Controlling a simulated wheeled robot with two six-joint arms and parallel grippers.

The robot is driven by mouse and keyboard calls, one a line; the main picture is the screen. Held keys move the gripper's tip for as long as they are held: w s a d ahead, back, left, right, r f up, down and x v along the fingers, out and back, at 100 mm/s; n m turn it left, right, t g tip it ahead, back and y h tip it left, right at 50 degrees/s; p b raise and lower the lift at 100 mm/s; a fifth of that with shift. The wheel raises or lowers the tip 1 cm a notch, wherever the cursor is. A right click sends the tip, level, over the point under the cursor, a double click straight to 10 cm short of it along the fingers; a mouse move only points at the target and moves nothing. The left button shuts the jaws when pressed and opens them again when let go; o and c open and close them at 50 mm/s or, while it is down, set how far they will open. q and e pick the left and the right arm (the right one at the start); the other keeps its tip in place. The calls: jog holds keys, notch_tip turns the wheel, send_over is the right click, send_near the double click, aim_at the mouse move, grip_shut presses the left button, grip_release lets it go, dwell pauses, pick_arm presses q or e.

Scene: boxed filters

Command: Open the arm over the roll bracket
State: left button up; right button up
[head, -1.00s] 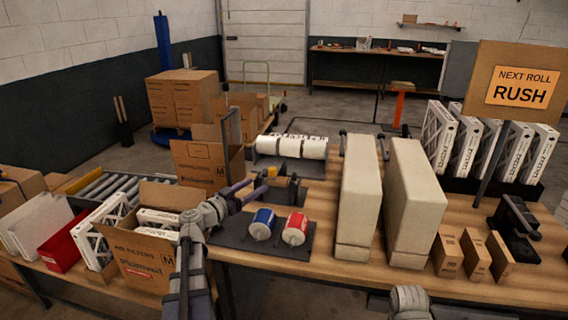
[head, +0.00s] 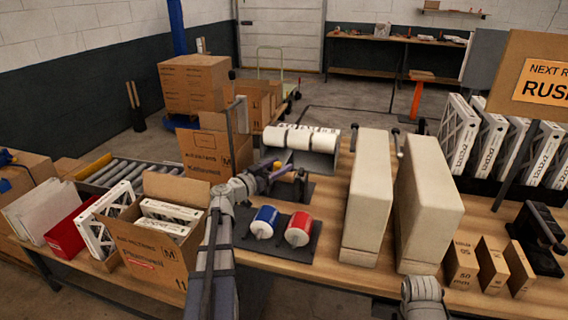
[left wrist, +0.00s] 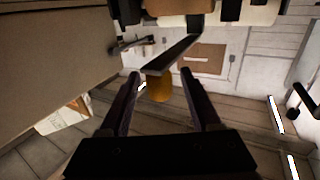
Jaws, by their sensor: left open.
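Several white rolls (head: 300,137) sit in a row on the grey roll bracket (head: 316,162) at the middle of the workbench in the head view. My left gripper (head: 300,176) is in front of the bracket and below the rolls. In the left wrist view the gripper (left wrist: 161,80) is open. An orange cylinder (left wrist: 158,87), perhaps a handle, shows between its fingertips, with a dark flat bar (left wrist: 176,54) running from it toward the rolls. I cannot tell whether the fingers touch it.
A blue roll (head: 264,222) and a red roll (head: 299,229) lie on a dark mat near the front edge. Two tall cream blocks (head: 428,215) stand to the right. An open carton (head: 160,255) is at the left. Small cartons (head: 492,262) stand front right.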

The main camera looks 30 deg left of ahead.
aim_at(284, 157)
pick_arm(q)
jog(key=shift+x, duration=1.35)
grip_shut()
dwell(0.5)
